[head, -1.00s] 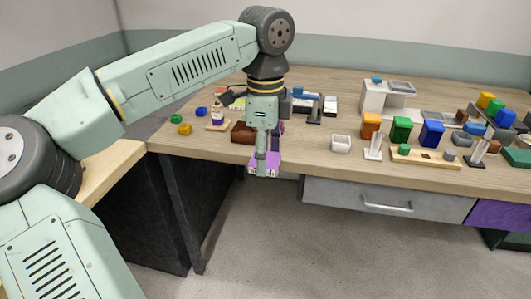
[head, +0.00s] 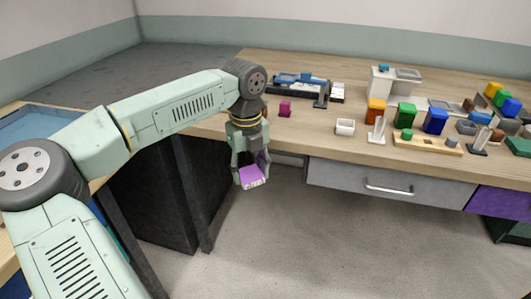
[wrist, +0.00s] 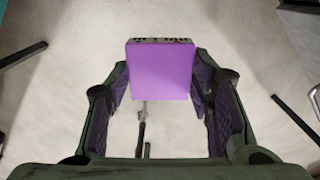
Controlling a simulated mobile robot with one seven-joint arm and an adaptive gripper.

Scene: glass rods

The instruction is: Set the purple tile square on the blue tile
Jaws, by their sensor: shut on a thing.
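The purple tile (head: 252,176) is held between the fingers of my gripper (head: 251,171), in front of the table's front edge and over the floor. In the wrist view the purple tile (wrist: 160,72) shows its flat purple face, with a pale patterned edge at the top. The fingers of my gripper (wrist: 160,100) stand on either side of it. A flat blue piece (head: 290,78) lies on a dark holder at the back left of the table. I cannot tell whether it is the blue tile.
The wooden table (head: 330,150) carries a small purple block (head: 284,107), a white cup (head: 345,127), and orange (head: 376,110), green (head: 405,115) and blue (head: 435,120) blocks. A grey drawer (head: 390,185) is below. A blue surface (head: 40,122) shows at left.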

